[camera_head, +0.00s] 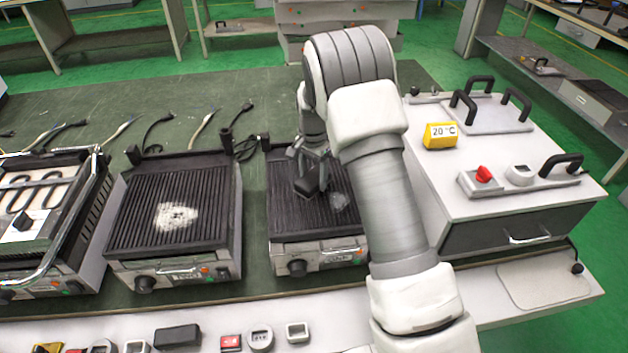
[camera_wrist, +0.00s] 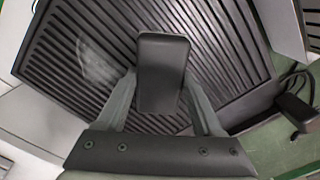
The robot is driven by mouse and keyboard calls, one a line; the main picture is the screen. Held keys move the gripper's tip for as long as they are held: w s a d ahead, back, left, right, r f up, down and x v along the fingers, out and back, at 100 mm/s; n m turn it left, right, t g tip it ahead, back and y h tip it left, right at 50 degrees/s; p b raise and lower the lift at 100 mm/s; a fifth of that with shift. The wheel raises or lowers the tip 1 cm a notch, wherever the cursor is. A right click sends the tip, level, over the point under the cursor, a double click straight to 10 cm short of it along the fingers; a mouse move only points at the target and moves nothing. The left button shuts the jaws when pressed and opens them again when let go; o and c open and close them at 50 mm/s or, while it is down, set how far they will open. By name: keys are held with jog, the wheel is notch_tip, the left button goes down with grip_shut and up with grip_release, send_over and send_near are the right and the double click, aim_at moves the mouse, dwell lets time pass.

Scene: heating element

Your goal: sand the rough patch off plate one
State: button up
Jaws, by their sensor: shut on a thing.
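My gripper (camera_head: 312,165) is shut on a dark sanding block (camera_wrist: 162,72), which shows between both fingers in the wrist view. The block is over the ribbed black plate (camera_head: 290,220) of the right-hand grill; whether it touches the ribs I cannot tell. A faint pale grey rough patch (camera_head: 339,201) lies on this plate, just right of the block in the head view. In the wrist view the patch (camera_wrist: 97,62) is left of the block, apart from it. The grill's front label (camera_head: 345,255) is too small to read surely. My arm covers the plate's right side.
A middle grill (camera_head: 130,215) has a brighter white patch (camera_head: 176,216). An opened grill with a heating coil (camera_head: 35,195) stands far left. A white cabinet with a yellow 20 °C sign (camera_head: 440,135) stands right. Cables lie behind the grills; small items line the front edge.

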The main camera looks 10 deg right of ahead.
jog(key=shift+w+r, duration=0.1)
jog(key=shift+r+p, duration=1.95)
jog(key=shift+r, duration=1.05)
jog(key=shift+r+p, duration=1.1)
jog(key=shift+r, duration=0.4)
jog(key=shift+d+f, duration=0.1)
